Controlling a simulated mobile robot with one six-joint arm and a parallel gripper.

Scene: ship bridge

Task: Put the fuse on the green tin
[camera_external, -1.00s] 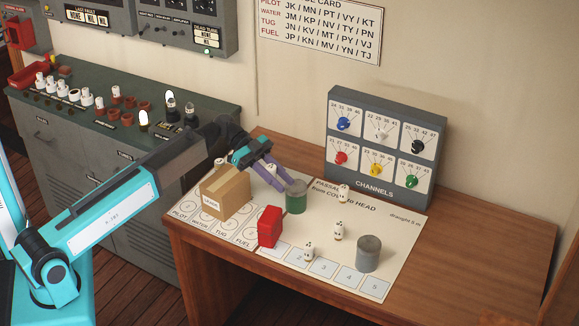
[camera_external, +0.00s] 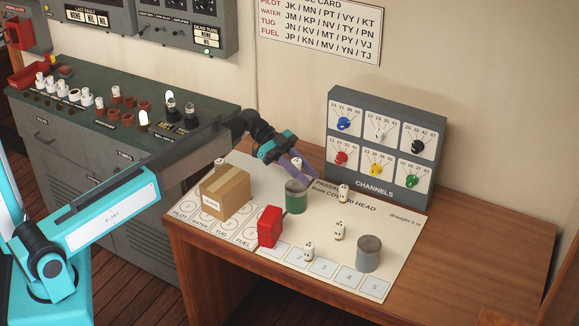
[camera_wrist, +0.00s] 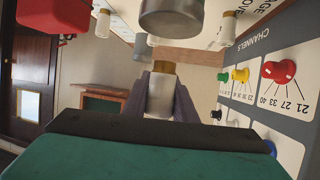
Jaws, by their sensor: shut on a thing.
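My gripper (camera_external: 298,172) is shut on a white fuse (camera_external: 297,162). In the wrist view the fuse (camera_wrist: 160,95) sits between the two fingers (camera_wrist: 160,108), with a brass-coloured cap at its far end. The green tin (camera_external: 296,199) stands upright on the white chart on the desk. In the external view the held fuse appears above the green tin's top, apart from it. Whether it is exactly over the tin cannot be told.
On the chart (camera_external: 300,259) stand a cardboard box (camera_external: 226,194), a red box (camera_external: 270,227), a grey tin (camera_external: 369,253) and several other fuses. The grey channels panel (camera_external: 386,145) stands behind. The desk's right side (camera_external: 480,235) is clear.

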